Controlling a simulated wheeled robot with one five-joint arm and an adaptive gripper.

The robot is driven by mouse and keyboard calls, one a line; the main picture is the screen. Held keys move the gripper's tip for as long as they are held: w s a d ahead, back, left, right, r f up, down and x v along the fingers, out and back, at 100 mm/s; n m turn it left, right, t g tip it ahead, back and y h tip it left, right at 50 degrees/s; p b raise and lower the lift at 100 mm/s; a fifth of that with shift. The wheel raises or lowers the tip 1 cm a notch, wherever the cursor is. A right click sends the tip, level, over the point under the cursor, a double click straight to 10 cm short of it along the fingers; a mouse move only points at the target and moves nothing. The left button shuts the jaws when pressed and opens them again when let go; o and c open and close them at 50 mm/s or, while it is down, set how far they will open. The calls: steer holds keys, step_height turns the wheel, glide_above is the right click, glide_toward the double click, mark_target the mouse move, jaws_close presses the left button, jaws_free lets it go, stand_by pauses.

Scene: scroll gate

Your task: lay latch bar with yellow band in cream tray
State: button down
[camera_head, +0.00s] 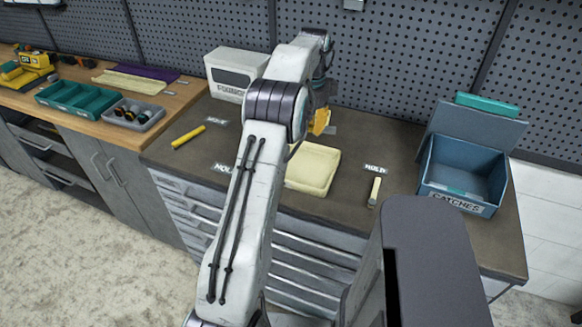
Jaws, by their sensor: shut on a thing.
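The cream tray (318,168) lies on the dark worktop near the middle, partly hidden behind my arm. My gripper (319,120) is above and behind the tray, toward the back of the worktop. It is shut on a small piece, taken as the latch bar, mostly hidden by the gripper. Orange-yellow and a little grey show there, but I cannot tell the band from the gripper's own parts. The piece is apart from the tray.
A yellow bar (188,136) lies left on the worktop. A pale bar (375,191) lies right of the tray by a HOLD label (375,170). An open blue CATCHES box (452,204) stands right. A white box (232,74) stands behind left.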

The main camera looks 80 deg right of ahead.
steer(key=s+m, duration=0.2)
steer(key=s, duration=0.4)
steer(key=shift+m, duration=0.3)
steer(key=w+a+f, duration=0.1)
steer(key=w, duration=0.2)
steer(key=w+a+f, duration=0.1)
steer(key=w+f, duration=0.1)
steer(key=w, duration=0.1)
steer(key=w+a+f, duration=0.1)
steer(key=w+f, duration=0.1)
steer(key=w, duration=0.2)
steer(key=shift+f, duration=0.15)
steer(key=shift+w+a+f+p, duration=0.15)
steer(key=shift+w+f+p, duration=0.25)
steer(key=shift+w+p, duration=0.05)
steer(key=shift+f+p, duration=0.75)
steer(key=shift+p, duration=0.45)
steer(key=shift+f+p, duration=1.2)
steer(key=shift+f, duration=0.2)
steer(key=c, duration=1.1)
jaws_free()
steer(key=shift+c, duration=0.2)
